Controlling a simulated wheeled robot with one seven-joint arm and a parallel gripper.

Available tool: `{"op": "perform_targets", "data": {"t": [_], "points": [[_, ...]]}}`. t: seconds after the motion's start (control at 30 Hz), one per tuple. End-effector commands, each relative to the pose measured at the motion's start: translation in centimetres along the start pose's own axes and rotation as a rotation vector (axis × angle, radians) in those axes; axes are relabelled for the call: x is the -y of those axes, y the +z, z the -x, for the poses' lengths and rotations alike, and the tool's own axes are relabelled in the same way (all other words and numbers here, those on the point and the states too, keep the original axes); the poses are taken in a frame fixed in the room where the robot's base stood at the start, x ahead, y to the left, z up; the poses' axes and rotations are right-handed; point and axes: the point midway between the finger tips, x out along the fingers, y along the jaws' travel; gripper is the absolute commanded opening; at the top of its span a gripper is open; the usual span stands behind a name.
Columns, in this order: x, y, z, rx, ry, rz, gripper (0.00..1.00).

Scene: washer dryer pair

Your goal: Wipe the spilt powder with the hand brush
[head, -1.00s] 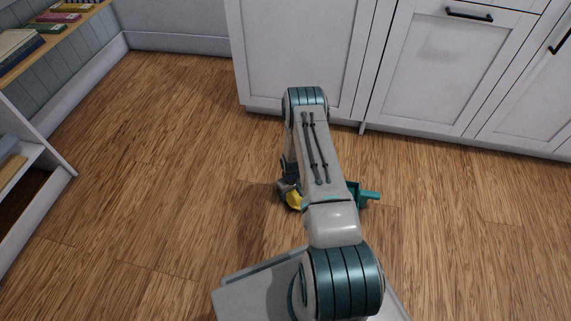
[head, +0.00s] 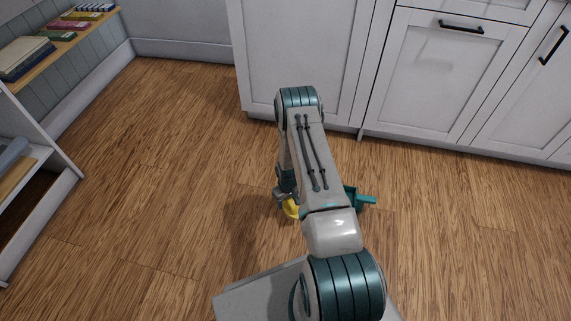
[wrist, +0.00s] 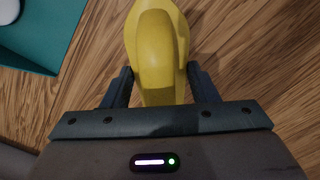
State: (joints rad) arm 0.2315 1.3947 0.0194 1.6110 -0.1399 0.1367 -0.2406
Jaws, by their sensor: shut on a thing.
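A yellow hand brush (wrist: 158,45) is held between the two dark fingers of my gripper (wrist: 160,82) in the wrist view. My gripper is shut on it. In the head view a small part of the yellow brush (head: 291,209) shows low over the floor, to the left of my forearm; the arm hides the rest. A teal dustpan (head: 364,200) lies on the floor to the right of my arm, partly hidden by it. The dustpan's corner (wrist: 45,62) shows at the upper left of the wrist view. I cannot make out any spilt powder.
A white round thing (wrist: 8,10) shows by the dustpan's inside, cut off by the frame edge. White cabinets (head: 300,55) close off the back and right. A shelf unit (head: 30,130) with books stands at the left. The wooden floor (head: 150,190) between is clear.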

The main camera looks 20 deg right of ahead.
Motion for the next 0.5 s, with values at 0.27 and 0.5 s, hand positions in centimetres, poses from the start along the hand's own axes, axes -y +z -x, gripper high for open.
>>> {"op": "perform_targets", "data": {"t": [0.27, 0.5], "points": [[-0.1, 0.0, 2.7, 0.0, 0.0, -0.002, 0.32], [-0.1, 0.0, 3.5, 0.0, 0.0, -0.002, 0.32]]}}
